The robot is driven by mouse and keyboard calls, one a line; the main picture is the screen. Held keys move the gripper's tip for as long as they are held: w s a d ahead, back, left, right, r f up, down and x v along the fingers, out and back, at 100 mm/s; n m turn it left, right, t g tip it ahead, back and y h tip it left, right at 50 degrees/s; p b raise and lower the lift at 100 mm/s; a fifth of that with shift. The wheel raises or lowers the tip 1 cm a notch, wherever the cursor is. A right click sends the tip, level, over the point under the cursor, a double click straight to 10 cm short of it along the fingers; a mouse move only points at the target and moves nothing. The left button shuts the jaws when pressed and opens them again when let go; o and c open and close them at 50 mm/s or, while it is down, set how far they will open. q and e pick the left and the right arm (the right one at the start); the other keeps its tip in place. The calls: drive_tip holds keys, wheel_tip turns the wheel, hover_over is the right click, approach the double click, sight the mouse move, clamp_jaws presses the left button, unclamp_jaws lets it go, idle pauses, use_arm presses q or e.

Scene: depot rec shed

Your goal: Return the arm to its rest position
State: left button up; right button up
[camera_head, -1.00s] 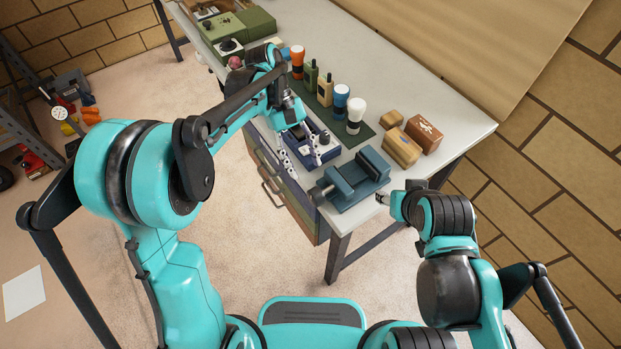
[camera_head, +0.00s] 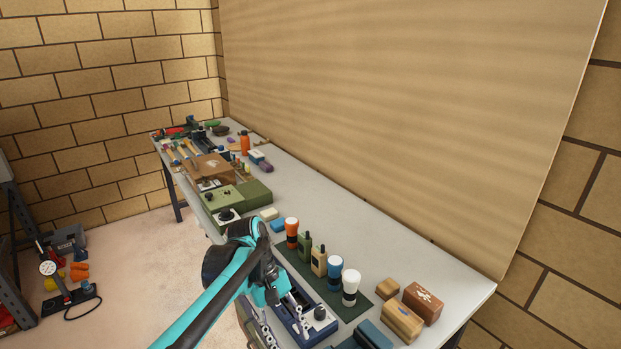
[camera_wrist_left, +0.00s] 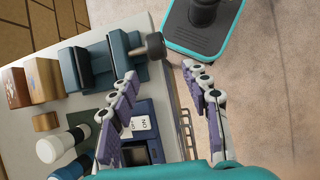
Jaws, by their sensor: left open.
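My left gripper (camera_head: 280,322) comes in from below in the head view, at the front edge of the workbench (camera_head: 440,277). Its two purple-padded fingers are spread, with nothing between them; they also show in the left wrist view (camera_wrist_left: 160,75). They are over or beside a dark blue device (camera_head: 318,328); contact cannot be told. A blue-grey vise (camera_wrist_left: 103,62) is near one finger in the left wrist view. My right arm and gripper are in neither current view.
Bottles, one with a white cap (camera_head: 350,287), stand in a row on a dark green mat (camera_head: 325,290). Wooden blocks (camera_head: 402,321) lie right of them. A green case (camera_head: 233,200) is farther back. Floor gear (camera_head: 70,295) lies at left. Bare benchtop lies along the wall side.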

use_arm(q)
drive_tip(key=s+a+f+m+t+y, duration=0.1)
drive_tip(key=s+a+m+t+y, duration=0.3)
drive_tip(key=s+a+t, duration=0.6)
drive_tip(key=a+m+t, duration=0.1)
drive_tip(key=a+m, duration=0.1)
drive_tip(key=shift+a+m, duration=0.25)
drive_tip(key=shift+m, duration=0.15)
drive_tip(key=shift+s+f, duration=0.1)
idle(0.4)
